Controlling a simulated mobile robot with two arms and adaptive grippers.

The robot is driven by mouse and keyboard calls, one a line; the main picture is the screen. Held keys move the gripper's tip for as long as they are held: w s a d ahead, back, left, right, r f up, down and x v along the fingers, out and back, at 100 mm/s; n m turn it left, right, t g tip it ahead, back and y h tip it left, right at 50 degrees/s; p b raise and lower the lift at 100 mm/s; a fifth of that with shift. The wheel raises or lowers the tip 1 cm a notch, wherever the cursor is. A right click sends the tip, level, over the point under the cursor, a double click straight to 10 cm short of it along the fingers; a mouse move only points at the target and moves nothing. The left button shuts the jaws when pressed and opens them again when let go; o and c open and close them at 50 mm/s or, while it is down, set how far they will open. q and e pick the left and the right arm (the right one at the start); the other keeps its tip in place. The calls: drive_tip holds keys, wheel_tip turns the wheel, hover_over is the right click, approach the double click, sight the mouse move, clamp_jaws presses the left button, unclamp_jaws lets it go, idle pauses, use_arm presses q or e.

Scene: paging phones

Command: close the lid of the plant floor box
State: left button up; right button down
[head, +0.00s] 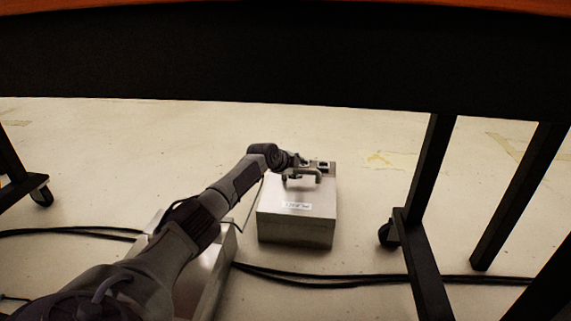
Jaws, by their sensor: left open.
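A grey metal box (296,230) stands on the floor under the table, with a small white label (297,206) near the front edge of its pale top face. The label's print is too small to read surely. A small metal fitting (322,165) shows at the box's back edge. My left gripper (302,182) is open and empty over the back part of the top face. It hides some of that area, and I cannot tell whether it touches the box or whether the lid is fully down. My right gripper is not in view.
A second metal box (216,272) stands to the left, partly behind my left arm. Black cables (300,282) run across the floor. Black table legs on casters (390,234) stand at right and left. A dark table panel (280,60) spans the top.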

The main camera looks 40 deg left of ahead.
use_arm(q)
drive_tip(key=v, duration=0.9)
drive_tip(key=shift+w, duration=0.1)
drive_tip(key=shift+f, duration=0.1)
